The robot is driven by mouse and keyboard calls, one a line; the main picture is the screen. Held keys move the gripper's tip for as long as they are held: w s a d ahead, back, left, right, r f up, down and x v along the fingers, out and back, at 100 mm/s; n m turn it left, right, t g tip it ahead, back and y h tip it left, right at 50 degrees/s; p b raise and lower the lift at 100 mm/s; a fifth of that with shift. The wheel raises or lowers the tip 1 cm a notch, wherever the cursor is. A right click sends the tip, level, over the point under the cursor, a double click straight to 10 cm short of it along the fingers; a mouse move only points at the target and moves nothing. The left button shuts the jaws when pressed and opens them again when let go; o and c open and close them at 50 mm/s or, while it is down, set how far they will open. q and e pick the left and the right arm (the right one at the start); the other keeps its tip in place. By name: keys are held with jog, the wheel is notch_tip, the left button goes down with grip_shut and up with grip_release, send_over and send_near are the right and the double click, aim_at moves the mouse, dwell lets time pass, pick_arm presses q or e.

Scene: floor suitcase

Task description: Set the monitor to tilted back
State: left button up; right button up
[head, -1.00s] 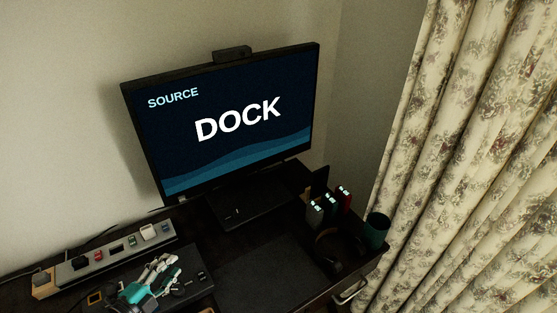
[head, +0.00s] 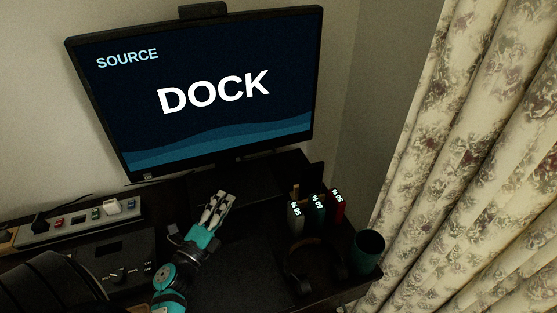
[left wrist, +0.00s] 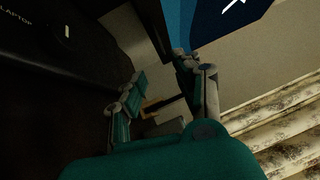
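The monitor (head: 200,125) stands at the back of the dark desk, its screen reading "SOURCE DOCK". Its dark stand base (head: 240,185) lies below the screen. Part of the blue screen (left wrist: 240,18) shows at the top of the left wrist view. My left gripper (head: 223,199) is in front of the monitor, below its lower edge and close to the stand base. In the left wrist view my left gripper (left wrist: 160,68) has its fingers apart with nothing between them. It does not appear to touch the monitor. My right gripper is not in view.
A strip of sockets or ports (head: 85,220) and a dark control box (head: 115,262) are at left. Three upright devices with lit displays (head: 317,212), headphones (head: 303,275) and a green cup (head: 367,250) stand at right. A floral curtain (head: 470,160) hangs beyond them.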

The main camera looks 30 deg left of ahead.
aim_at(254, 159)
pick_arm(q)
jog(key=w, duration=0.5)
jog(key=w+a+r+p, duration=0.1)
jog(key=w, duration=0.5)
jog(key=w+r+p, duration=0.1)
jog(key=w, duration=0.5)
jog(key=shift+a+r, duration=0.1)
jog(key=shift+a, duration=0.2)
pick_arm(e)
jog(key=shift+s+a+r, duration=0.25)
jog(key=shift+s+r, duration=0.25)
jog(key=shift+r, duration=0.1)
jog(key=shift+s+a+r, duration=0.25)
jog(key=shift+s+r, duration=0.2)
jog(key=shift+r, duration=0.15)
pick_arm(q)
grip_shut()
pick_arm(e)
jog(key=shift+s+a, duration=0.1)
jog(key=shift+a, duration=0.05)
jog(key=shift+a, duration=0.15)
